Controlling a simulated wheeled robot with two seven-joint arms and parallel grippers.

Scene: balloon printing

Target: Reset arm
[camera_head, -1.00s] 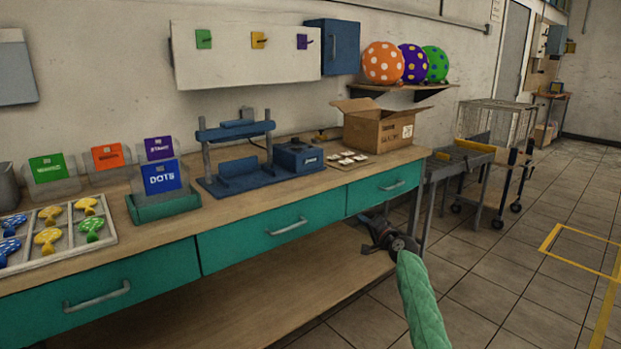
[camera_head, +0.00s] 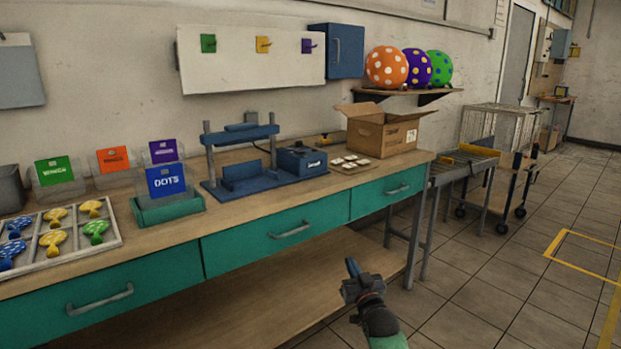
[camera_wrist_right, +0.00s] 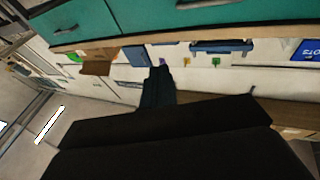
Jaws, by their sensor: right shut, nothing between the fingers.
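My right gripper (camera_head: 354,268) is in front of the bench, below the level of the teal drawers, with its fingers pointing up. It is shut and empty. In the right wrist view the closed dark fingers (camera_wrist_right: 158,88) stand against the wall and bench, which appear upside down. The right arm's green sleeve (camera_head: 388,341) enters from the bottom edge of the head view. My left gripper is not in view.
A conveyor (camera_head: 465,161) stands to the right. The tiled floor (camera_head: 490,275) is clear.

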